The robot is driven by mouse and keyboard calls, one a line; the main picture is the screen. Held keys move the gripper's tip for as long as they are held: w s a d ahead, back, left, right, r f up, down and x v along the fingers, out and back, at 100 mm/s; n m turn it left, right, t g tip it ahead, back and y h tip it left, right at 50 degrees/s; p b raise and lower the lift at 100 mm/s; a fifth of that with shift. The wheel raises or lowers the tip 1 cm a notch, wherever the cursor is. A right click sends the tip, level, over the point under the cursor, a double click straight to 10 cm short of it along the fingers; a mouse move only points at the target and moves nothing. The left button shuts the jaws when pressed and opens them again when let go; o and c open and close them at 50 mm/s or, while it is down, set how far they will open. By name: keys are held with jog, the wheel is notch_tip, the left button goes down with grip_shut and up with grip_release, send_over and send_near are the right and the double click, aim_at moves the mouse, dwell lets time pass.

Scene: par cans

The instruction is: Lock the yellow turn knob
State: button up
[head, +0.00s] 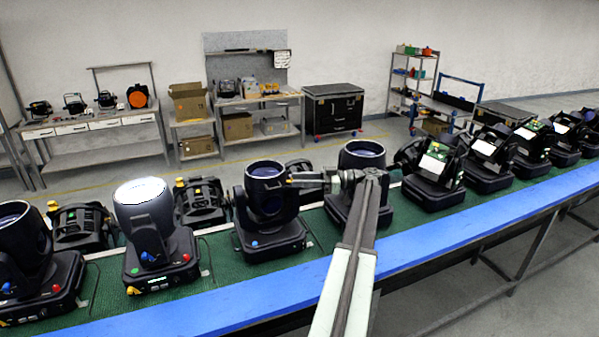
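Small yellow knob-like parts show in the head view: one on the black fixture at the back (180,182), one further left (52,205), and one low on the far-left fixture (3,322). I cannot tell which is the turn knob. My gripper (298,180) points left, at the upper right side of a black moving-head light (268,215) with a blue knob (255,244) on its base. It looks close to or touching the light's head; contact is unclear. The fingers are too small to tell open from shut. My arm covers part of the light behind it.
Several lights stand along a green conveyor (215,262) with a blue front rail (190,312). A white-topped light (145,205) stands left. Lights with exposed boards (440,162) stand right. Workbenches (95,125) and a black case (333,108) line the back wall.

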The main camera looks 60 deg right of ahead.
jog(key=s+a, duration=0.4)
jog(key=a, duration=0.2)
jog(key=shift+s+a+r+p, duration=0.3)
jog(key=shift+a+r, duration=0.05)
